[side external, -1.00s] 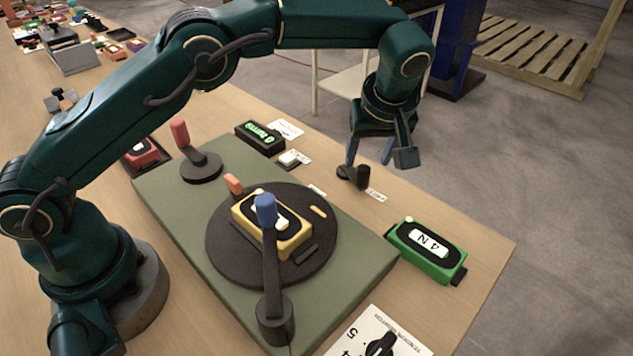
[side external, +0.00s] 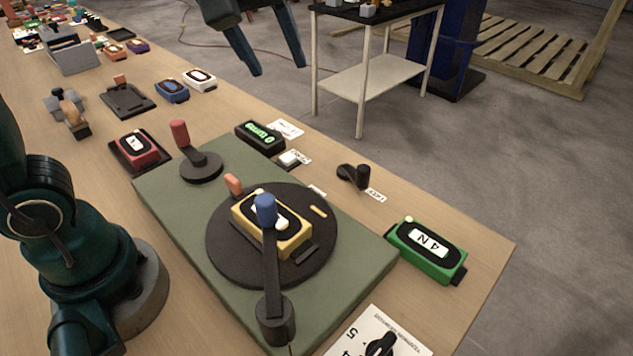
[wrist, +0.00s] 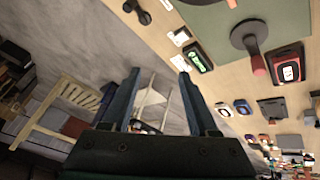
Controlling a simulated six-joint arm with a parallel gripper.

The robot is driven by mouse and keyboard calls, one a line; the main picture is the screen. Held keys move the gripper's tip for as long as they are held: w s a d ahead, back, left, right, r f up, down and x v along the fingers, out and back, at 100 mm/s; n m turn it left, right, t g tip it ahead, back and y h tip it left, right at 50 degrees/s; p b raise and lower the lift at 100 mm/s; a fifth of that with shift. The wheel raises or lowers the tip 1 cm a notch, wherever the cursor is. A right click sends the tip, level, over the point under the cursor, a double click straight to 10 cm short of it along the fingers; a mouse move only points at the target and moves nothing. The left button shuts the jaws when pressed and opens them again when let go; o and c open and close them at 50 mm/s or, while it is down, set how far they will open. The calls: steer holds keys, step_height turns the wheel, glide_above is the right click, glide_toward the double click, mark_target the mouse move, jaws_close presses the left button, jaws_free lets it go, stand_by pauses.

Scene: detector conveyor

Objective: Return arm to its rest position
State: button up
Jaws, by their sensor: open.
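My gripper (side external: 262,38) shows at the top of the side external view, raised above and behind the bench's far edge. Its two fingers are apart with nothing between them. In the wrist view the open fingers (wrist: 158,95) point up the picture, also with nothing between them. Most of my arm is out of the side external view, with only its lower part at the left. A yellow detector (side external: 290,238) sits on the dark round turntable (side external: 225,262), partly behind a blue-tipped lever (side external: 266,240).
A green detector (side external: 428,250) labelled 4 N stands at the bench's right. A red detector (side external: 140,150) sits in a dark tray. A red-tipped lever (side external: 182,140) stands on the green base plate (side external: 170,225). A white cart (side external: 360,80) and a wooden pallet (side external: 530,55) are on the floor behind.

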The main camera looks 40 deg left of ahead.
steer(key=s+f+m+h, duration=0.1)
steer(key=s+f+m, duration=0.7)
steer(key=s, duration=0.5)
steer(key=shift+s+d+f+m+h, duration=0.2)
steer(key=shift+s+d+m+h, duration=0.1)
steer(key=shift+m+h, duration=0.1)
steer(key=shift+a, duration=0.1)
